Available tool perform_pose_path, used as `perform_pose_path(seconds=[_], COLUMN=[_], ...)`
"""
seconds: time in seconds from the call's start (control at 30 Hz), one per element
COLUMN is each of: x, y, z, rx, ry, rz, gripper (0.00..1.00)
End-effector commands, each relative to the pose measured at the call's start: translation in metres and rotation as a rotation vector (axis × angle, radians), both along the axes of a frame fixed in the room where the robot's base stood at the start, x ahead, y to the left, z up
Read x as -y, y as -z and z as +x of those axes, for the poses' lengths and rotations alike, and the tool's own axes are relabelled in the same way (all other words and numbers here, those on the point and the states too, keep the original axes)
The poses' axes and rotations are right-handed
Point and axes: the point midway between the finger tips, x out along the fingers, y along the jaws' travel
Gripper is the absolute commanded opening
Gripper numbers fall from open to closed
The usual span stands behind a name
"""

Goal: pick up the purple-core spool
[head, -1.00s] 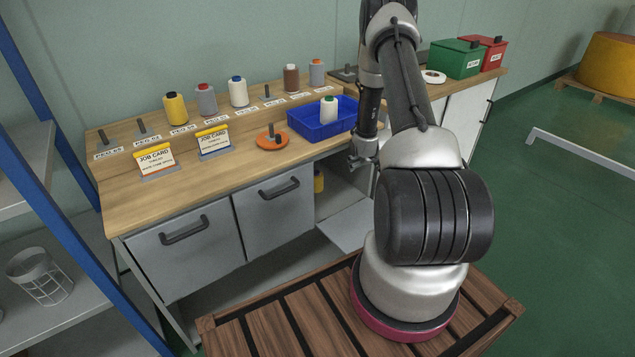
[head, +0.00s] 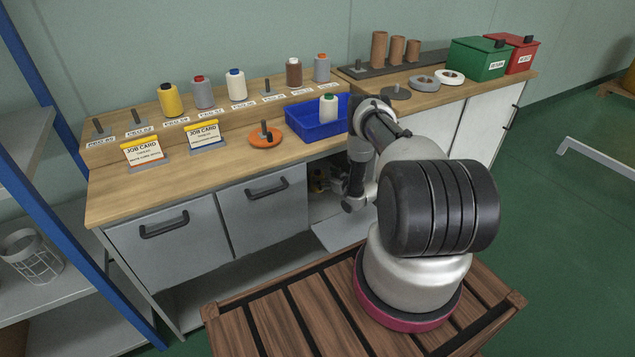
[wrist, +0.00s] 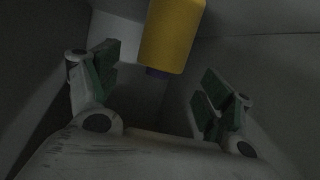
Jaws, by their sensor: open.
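The wrist view shows a yellow spool (wrist: 172,30) with a purple core end (wrist: 157,72) at its lower end, inside the dim cabinet. It is ahead of my gripper (wrist: 158,88), roughly between the lines of its two fingers. The fingers are spread wide with green pads, and nothing is held. The spool's upper part is cut off by the frame edge. In the head view my gripper (head: 334,182) is at the open cabinet bay below the worktop; the spool there is mostly hidden by my arm.
Cabinet walls close in on both sides of my gripper. Above are the worktop (head: 150,190) and a blue bin (head: 310,128) holding a white spool (head: 328,108). A yellow spool (head: 171,100) and several others stand on the back ledge. An orange disc (head: 265,140) lies in front.

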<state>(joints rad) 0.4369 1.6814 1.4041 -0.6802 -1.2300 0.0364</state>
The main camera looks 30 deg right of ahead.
Motion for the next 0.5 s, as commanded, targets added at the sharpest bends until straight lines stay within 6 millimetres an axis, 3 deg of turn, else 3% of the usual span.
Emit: perform_pose_path(seconds=[0.3, 0.5], x=[-0.012, -0.013], y=[0.012, 0.015], z=[0.043, 0.050], rx=[-0.001, -0.003], ry=[0.000, 0.001], rz=[0.000, 0.000], gripper=[0.81, 0.81])
